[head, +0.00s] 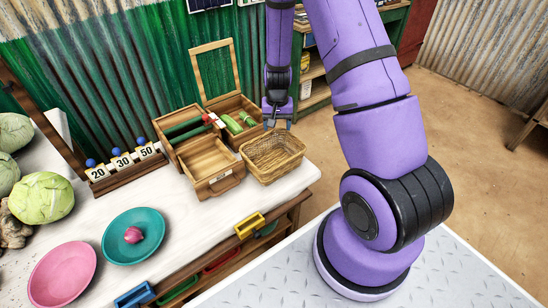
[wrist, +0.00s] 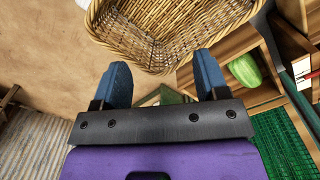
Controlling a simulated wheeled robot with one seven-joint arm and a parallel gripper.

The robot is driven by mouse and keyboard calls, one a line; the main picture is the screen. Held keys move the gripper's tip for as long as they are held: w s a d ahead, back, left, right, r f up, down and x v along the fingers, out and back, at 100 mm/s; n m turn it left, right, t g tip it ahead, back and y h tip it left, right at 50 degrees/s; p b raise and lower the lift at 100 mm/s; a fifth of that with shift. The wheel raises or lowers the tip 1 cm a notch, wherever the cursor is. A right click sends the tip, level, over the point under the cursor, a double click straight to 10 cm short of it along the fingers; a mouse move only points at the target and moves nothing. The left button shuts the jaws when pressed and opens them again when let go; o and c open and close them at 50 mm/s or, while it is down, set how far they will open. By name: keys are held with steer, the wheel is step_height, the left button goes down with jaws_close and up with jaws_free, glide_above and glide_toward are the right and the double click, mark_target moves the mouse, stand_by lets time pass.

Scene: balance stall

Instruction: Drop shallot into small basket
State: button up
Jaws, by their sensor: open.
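The shallot (head: 133,234) is small and pink and lies on the teal plate (head: 150,218) on the white counter. The small basket (head: 274,160) is woven wicker and stands at the counter's right end; its inside looks empty in the head view. It also shows at the top of the wrist view (wrist: 165,30). My gripper (head: 277,124) is at the basket's far edge, above or beside it. Its two blue fingers (wrist: 161,82) are apart with nothing between them. The shallot is not in the wrist view.
A wooden box (head: 211,172) and open compartments with green vegetables (head: 238,122) stand left of the basket. A pink plate (head: 62,275), cabbages (head: 40,198) and a number rack (head: 122,165) are further left. The counter between plate and box is clear.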

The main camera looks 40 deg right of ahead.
steer(key=shift+r, duration=1.6)
steer(key=s+a+r+n+t, duration=0.1)
steer(key=s+a+r, duration=0.15)
steer(key=r, duration=0.55)
steer(key=s+a+r+n+t, duration=0.1)
steer(key=s+a+r, duration=0.15)
steer(key=r, duration=0.65)
steer(key=s+a+r+n+t, duration=0.15)
steer(key=a+r, duration=0.25)
steer(key=r, duration=0.4)
steer(key=s+a+r+n+t, duration=0.1)
steer(key=s+r, duration=0.4)
steer(key=s, duration=0.5)
steer(key=s+a+r+n, duration=0.2)
steer(key=s+r, duration=0.4)
steer(key=s, duration=0.4)
steer(key=shift+a+r+t, duration=0.3)
steer(key=shift+a+t, duration=0.05)
steer(key=shift+a, duration=0.2)
steer(key=shift+n, duration=0.25)
steer(key=shift+c, duration=0.4)
